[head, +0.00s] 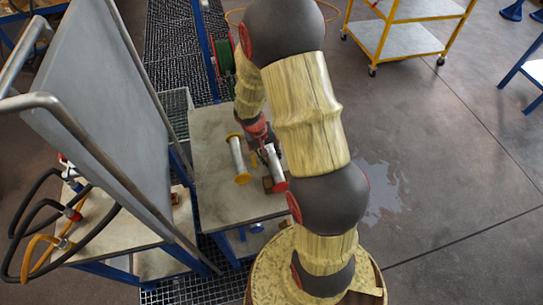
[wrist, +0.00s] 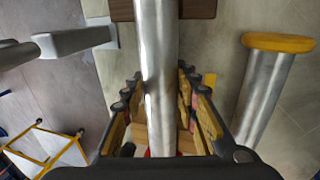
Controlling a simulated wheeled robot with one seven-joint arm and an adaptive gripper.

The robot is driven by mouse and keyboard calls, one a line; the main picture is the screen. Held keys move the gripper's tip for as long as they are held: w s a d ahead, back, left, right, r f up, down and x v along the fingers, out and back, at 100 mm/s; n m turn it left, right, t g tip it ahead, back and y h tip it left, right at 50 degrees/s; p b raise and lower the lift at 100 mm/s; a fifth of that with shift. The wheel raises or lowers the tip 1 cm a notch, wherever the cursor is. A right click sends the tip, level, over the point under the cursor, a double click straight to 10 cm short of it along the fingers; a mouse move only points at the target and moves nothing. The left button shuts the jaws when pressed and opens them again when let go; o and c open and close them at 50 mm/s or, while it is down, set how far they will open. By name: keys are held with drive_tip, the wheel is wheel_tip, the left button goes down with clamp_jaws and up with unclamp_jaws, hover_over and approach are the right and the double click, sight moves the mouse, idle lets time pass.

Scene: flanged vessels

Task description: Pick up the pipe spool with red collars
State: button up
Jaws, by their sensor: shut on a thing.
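The pipe spool with red collars (head: 273,165) is a bare metal tube with a red collar at its near end in the head view. It lies over wooden blocks on the table (head: 240,205). In the wrist view its tube (wrist: 158,60) runs between the fingers of my gripper (wrist: 160,105), which is shut on it. In the head view my gripper (head: 261,142) is at the spool's far part, and my arm partly hides it. The far collar is not clearly visible.
A similar spool with yellow collars (head: 238,160) lies close on the left; it also shows in the wrist view (wrist: 265,90). A large grey panel (head: 95,90) stands left of the table. A yellow cart (head: 415,35) is at the back right. Open floor lies to the right.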

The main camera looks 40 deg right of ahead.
clamp_jaws()
idle(0.4)
drive_tip(key=shift+r, duration=0.1)
